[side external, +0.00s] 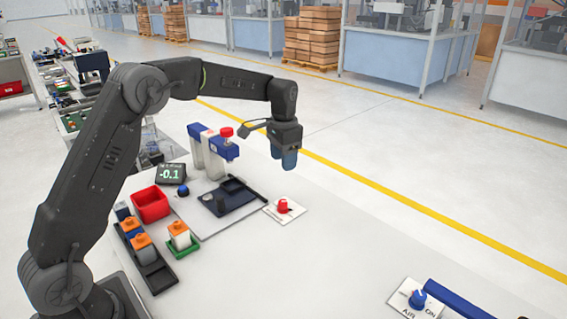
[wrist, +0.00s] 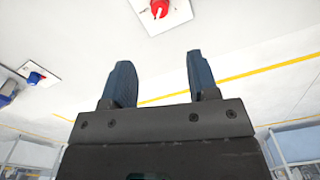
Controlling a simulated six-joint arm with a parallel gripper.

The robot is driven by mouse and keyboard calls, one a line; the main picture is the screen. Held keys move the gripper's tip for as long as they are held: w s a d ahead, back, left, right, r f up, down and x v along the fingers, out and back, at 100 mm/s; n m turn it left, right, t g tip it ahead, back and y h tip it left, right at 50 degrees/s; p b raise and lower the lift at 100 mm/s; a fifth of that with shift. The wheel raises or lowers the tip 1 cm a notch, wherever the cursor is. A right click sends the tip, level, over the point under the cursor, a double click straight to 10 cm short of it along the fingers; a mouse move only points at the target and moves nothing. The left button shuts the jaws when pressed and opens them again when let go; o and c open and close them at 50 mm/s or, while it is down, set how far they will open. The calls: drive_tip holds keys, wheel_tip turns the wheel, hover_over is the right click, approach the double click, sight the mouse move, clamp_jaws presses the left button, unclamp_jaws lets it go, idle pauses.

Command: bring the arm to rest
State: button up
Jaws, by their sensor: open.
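My gripper (side external: 285,158) hangs in the air above the far part of the white table (side external: 330,230), fingers pointing down, with nothing under it close by. In the wrist view my gripper (wrist: 161,82) shows two blue fingers standing apart with an empty gap between them. My dark arm reaches over from the left of the side view, raised and bent, touching nothing.
A blue and white press (side external: 212,145), a display reading -0.1 (side external: 171,173), a red bin (side external: 151,204), a black tray with orange-topped blocks (side external: 152,262), a green holder (side external: 183,246), a red knob (side external: 283,206) and a blue AIR knob (side external: 417,299) stand on the table.

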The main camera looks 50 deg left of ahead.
drive_tip(key=s+d+r+n+t, duration=0.1)
drive_tip(key=s+d+r+t, duration=0.35)
drive_tip(key=s+r, duration=0.85)
drive_tip(key=s+d+f+n, duration=0.1)
drive_tip(key=s+d+f, duration=0.1)
drive_tip(key=s, duration=0.7)
drive_tip(key=s+d+f+n+t, duration=0.1)
drive_tip(key=s+d+f, duration=0.1)
drive_tip(key=s, duration=0.8)
drive_tip(key=shift+s+d+f, duration=0.15)
drive_tip(key=shift+d+f, duration=0.25)
